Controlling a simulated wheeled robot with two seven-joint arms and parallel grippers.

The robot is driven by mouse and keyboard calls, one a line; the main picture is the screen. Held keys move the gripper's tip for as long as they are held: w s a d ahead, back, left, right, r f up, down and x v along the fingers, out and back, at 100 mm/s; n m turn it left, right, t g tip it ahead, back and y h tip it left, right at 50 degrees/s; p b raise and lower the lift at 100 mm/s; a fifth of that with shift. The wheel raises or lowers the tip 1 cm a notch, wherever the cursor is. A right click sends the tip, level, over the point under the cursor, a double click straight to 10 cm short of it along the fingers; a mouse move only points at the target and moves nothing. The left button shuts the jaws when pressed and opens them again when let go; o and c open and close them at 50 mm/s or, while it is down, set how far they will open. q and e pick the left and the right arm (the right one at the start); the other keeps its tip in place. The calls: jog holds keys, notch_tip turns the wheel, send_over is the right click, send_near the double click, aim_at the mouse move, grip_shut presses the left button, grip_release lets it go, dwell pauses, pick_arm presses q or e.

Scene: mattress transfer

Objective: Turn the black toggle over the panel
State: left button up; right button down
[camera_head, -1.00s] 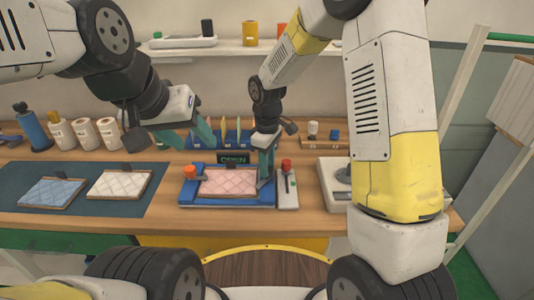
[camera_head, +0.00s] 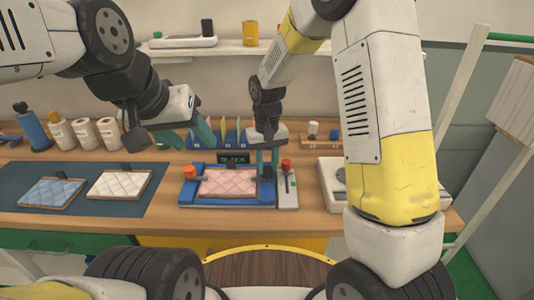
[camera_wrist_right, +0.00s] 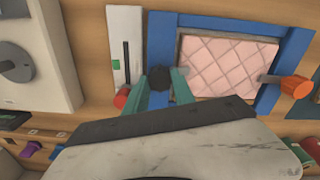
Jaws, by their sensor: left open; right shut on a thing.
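The black toggle (camera_wrist_right: 160,77) sits at the side of the blue frame, beside the pink quilted panel (camera_wrist_right: 220,64). My right gripper (camera_wrist_right: 163,92) is shut on it, a finger on each side. In the head view my right gripper (camera_head: 267,168) points down at the right side of the blue frame (camera_head: 228,203), and the toggle is mostly hidden between its fingers. The pink panel (camera_head: 228,182) lies flat in the frame. My left gripper (camera_head: 194,138) is open and empty, above and left of the frame.
An orange knob (camera_head: 190,171) stands at the frame's left side. A grey unit with a red knob (camera_head: 286,164) stands close to the right. A small display (camera_head: 233,157) is behind the frame. Blue (camera_head: 52,192) and white (camera_head: 119,184) quilted panels lie on a dark mat at left.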

aim_at(267, 169)
jog(key=shift+m, duration=0.7)
jog(key=c, duration=1.1)
grip_release()
jog(key=shift+o, duration=0.2)
jog(key=shift+r, duration=0.15)
notch_tip(267, 169, up, 8)
jog(key=shift+f, duration=0.25)
